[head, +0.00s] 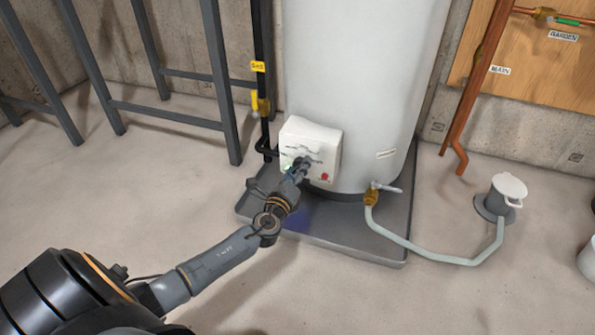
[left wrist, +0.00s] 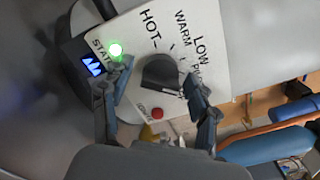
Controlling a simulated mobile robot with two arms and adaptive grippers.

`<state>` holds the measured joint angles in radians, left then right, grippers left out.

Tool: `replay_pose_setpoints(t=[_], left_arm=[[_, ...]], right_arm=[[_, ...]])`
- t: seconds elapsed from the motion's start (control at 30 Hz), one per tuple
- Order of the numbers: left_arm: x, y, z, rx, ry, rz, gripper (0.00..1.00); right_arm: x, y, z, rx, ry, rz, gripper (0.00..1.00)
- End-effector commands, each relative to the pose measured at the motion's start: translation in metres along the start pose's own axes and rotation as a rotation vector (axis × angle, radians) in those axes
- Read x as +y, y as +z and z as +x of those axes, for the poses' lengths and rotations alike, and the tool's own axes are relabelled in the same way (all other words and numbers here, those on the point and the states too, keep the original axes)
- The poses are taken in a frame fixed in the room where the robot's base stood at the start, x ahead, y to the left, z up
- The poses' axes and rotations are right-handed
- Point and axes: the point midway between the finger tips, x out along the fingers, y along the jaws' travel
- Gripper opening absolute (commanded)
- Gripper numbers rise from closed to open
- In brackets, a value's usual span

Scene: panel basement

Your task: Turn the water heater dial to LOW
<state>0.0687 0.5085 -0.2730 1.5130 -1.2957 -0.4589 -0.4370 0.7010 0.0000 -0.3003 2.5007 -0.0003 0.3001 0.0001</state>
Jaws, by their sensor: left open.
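The white water heater (head: 350,80) stands with a white control box (head: 318,135) low on its front. In the left wrist view the box's panel (left wrist: 215,45) carries a dark dial (left wrist: 160,72) and the labels HOT, WARM and LOW, with a partly hidden one past LOW. The dial's pointer is not clear, so I cannot tell its setting. My left gripper (head: 298,168) is at the panel. In the left wrist view its open fingers (left wrist: 157,77) stand on either side of the dial; I cannot tell whether they touch it. My right gripper is not in view.
A green light (left wrist: 115,49) and a red button (left wrist: 157,113) sit near the dial. The heater stands in a grey drain pan (head: 340,246). A brass drain valve (head: 371,196) with a hose (head: 430,256) is to the right, a gas pipe (head: 262,80) to the left.

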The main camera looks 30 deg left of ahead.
Motion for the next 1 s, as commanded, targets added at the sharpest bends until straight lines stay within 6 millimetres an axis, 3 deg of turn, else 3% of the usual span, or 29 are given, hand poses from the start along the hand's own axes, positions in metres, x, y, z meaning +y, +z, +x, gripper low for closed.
replay_pose_setpoints(t=[0.17,0.43,0.47,0.77,1.0], left_arm=[[0.0,0.0,0.0,0.0,0.0,0.0,0.6],[0.0,0.0,0.0,0.0,0.0,0.0,0.09],[0.0,0.0,0.0,0.0,0.0,0.0,0.07],[0.001,-0.001,0.0,-0.001,0.0,-0.041,0.07],[0.002,-0.002,-0.001,-0.001,0.001,-0.183,0.07]], right_arm=[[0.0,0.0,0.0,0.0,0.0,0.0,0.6],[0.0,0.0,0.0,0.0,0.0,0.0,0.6],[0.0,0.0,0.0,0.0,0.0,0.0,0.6],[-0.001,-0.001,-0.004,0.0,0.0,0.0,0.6],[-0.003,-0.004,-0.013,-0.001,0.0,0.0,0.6]])
